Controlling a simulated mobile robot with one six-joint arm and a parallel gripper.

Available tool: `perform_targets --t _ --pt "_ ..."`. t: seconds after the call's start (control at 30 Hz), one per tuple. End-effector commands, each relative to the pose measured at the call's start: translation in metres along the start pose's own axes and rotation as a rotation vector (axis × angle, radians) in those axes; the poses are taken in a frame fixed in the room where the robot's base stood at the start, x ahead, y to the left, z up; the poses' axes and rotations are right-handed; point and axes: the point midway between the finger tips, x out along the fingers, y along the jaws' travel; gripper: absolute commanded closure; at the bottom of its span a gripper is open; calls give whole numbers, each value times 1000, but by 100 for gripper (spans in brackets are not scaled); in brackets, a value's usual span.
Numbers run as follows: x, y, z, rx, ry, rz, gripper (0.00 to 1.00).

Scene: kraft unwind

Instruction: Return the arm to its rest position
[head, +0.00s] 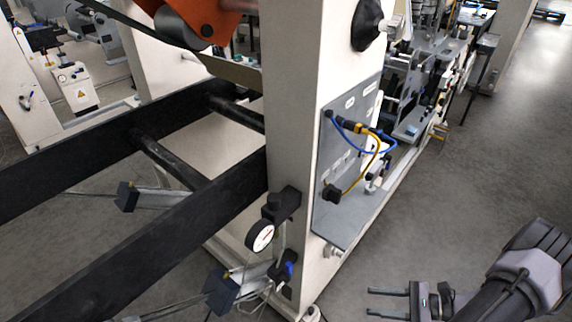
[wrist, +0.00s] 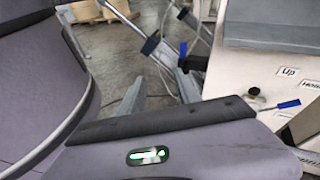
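My gripper (head: 374,304) is at the lower right of the head view, over the grey floor, its two thin fingers pointing left. The fingers are apart with nothing between them. Clear floor lies between it and the machine's white upright (head: 300,110). In the wrist view the two grey fingers of my gripper (wrist: 160,88) also stand apart and empty. The purple-grey body of my arm fills the lower part of that view.
A grey panel (head: 345,215) with blue and yellow cables sits on the upright. Black beams (head: 210,225) extend left. In the wrist view, a labelled white panel (wrist: 290,72) is close on the right. Open floor (head: 500,150) lies right of the machine.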

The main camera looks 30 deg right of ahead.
Motion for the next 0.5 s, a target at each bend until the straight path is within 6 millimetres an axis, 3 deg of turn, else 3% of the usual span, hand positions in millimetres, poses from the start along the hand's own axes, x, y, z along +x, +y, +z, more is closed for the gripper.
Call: perform_targets --t 0.17,0.27,0.3,0.37,0.5 --pt "20 -29 70 -175 163 253 60" --pt "44 -40 129 -337 288 427 60" --pt "56 -41 157 -424 346 503 60" --pt "78 -36 203 -579 437 613 60" --pt "122 4 299 -999 616 785 60"
